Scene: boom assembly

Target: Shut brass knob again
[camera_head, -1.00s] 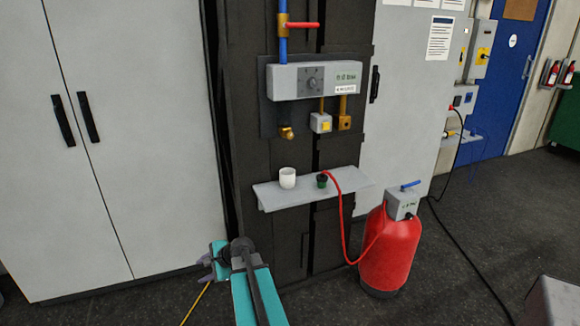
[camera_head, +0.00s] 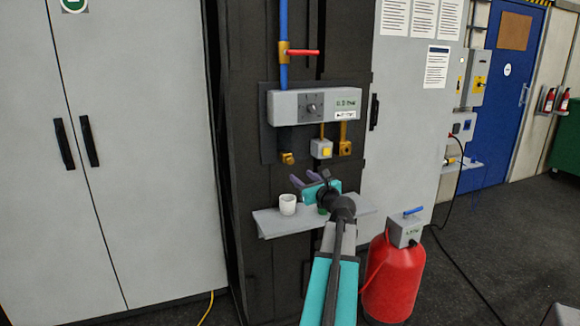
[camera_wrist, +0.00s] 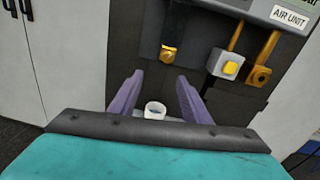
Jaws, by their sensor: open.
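A rounded brass piece (camera_head: 287,158) hangs below the left end of the grey unit (camera_head: 315,106) on the dark column. A second brass fitting (camera_head: 345,147) sits below the right end. I cannot tell which one is the knob, or whether either is shut. The wrist view shows the left piece (camera_wrist: 168,53) straight beyond the fingers and the right fitting (camera_wrist: 260,74) off to the right. My gripper (camera_head: 303,178), its purple fingers apart and empty, is below the left piece and above the shelf. The fingers (camera_wrist: 160,80) touch neither brass piece.
A white cup (camera_head: 287,204) stands on the shelf (camera_head: 270,223) just under my gripper. A yellow-button box (camera_head: 321,149) hangs between the brass pieces. A red-handled valve (camera_head: 300,53) is higher up. A red tank (camera_head: 393,280) stands right of my arm.

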